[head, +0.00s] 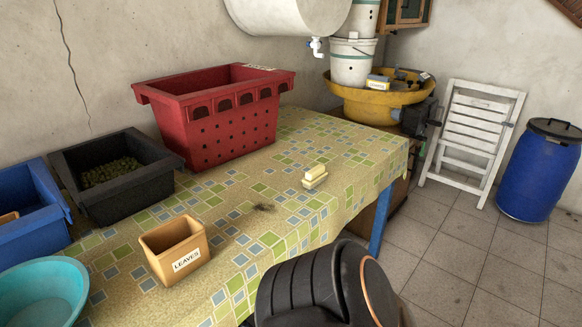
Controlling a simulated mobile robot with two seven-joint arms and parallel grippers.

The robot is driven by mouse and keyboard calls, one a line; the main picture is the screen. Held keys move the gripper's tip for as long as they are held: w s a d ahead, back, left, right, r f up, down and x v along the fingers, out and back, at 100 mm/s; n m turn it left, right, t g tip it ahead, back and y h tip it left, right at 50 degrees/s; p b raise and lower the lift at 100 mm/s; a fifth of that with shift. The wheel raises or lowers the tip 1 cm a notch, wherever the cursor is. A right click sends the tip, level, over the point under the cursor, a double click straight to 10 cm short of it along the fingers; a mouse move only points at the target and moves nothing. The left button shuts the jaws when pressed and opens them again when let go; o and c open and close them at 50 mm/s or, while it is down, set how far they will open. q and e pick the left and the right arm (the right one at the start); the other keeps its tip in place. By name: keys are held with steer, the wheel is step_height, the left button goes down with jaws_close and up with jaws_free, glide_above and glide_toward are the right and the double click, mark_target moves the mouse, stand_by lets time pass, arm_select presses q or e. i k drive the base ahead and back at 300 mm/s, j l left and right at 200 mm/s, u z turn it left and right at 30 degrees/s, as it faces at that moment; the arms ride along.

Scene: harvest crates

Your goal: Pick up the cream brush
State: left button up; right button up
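A small cream brush (314,176) lies on the patterned tablecloth, right of the middle of the table, near the table's front-right side. It looks like a short pale block with a second cream part just beneath or in front of it. Nothing touches it from above. Neither of my grippers is in view. A dark, ribbed arm part of mine comes up at the bottom middle, below and apart from the brush.
The table (262,188) holds a red crate (225,130), a black crate (135,195) with green contents, a blue crate (38,232), a tan LEAVES box (176,250) and a turquoise basin (42,295). A dark smudge (264,207) is near the brush. Cloth around the brush is clear.

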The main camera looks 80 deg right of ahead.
mark_target(316, 176)
steer(key=i+z, duration=0.15)
steer(key=z, duration=0.2)
steer(key=i+j+z, duration=0.1)
steer(key=z, duration=0.25)
